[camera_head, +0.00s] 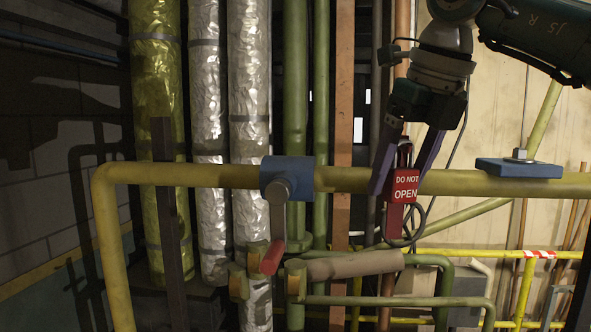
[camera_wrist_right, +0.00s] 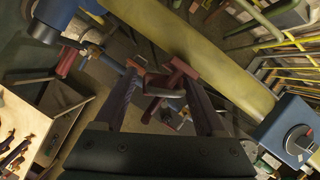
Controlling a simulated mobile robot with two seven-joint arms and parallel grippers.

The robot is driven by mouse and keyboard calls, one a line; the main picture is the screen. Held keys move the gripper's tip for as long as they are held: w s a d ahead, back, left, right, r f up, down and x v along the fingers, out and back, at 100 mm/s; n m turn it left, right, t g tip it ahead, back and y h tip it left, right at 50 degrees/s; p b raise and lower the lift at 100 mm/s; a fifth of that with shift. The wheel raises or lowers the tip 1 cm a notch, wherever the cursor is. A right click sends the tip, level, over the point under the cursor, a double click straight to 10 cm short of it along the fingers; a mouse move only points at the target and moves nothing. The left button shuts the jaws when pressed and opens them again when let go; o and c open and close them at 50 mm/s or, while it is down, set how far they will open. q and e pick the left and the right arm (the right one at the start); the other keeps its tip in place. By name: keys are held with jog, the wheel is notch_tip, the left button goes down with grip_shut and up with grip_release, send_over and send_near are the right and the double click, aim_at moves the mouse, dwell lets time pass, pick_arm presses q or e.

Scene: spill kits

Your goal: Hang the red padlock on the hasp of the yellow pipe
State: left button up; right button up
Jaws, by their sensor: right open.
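The yellow pipe (camera_head: 222,175) runs across the head view and also crosses the wrist view (camera_wrist_right: 175,30). A red "DO NOT OPEN" piece (camera_head: 403,196), seemingly the padlock's labelled face, is in front of the pipe with a dark loop above it. A darker red part (camera_head: 393,222) shows below it. My right gripper (camera_head: 400,185) points down with its purple fingers apart, one on each side of the red piece. Red parts (camera_wrist_right: 180,72) show between the fingers in the wrist view. The hasp is not clear, so I cannot tell whether the shackle passes through it. My left gripper is out of view.
A blue valve body (camera_head: 287,170) with a red-tipped lever (camera_head: 272,258) is on the pipe to the left. A blue plate with a bolt (camera_head: 518,167) sits on the right. A dark cable loop (camera_head: 408,238) hangs below the gripper. Foil-wrapped and green vertical pipes stand behind.

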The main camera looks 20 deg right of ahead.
jog(key=shift+o, duration=1.1)
jog(key=shift+d, duration=0.1)
jog(key=shift+d, duration=0.1)
